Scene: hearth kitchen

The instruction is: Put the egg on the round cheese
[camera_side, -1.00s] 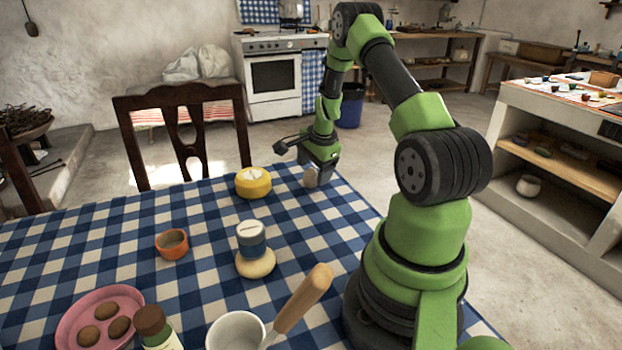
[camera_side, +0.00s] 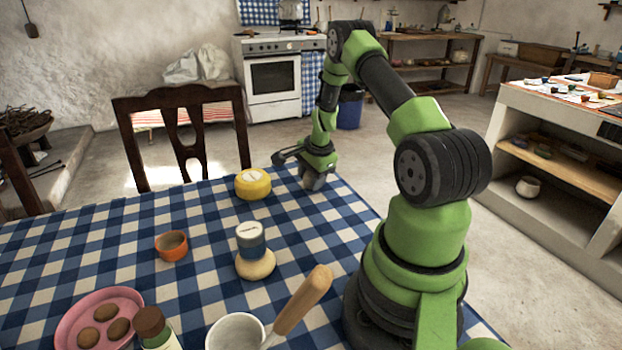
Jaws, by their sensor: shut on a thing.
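The round cheese (camera_side: 253,188) is a yellow wheel with a pale patch on top, lying flat on the checked tablecloth near the table's far edge. My gripper (camera_side: 315,182) is to the right of the cheese, low over the far right part of the table. It is shut on the egg (camera_side: 309,182), a small pale shape mostly hidden by the fingers. I cannot tell whether the egg touches the cloth. The egg and the cheese are clearly apart.
On the table (camera_side: 130,225) stand an orange cup (camera_side: 172,246), a white-and-blue shaker on a pale round base (camera_side: 255,262), a pink plate (camera_side: 72,322) of brown cookies, a bottle (camera_side: 152,325) and a white pot with a wooden handle (camera_side: 303,298). The cloth between gripper and cheese is clear.

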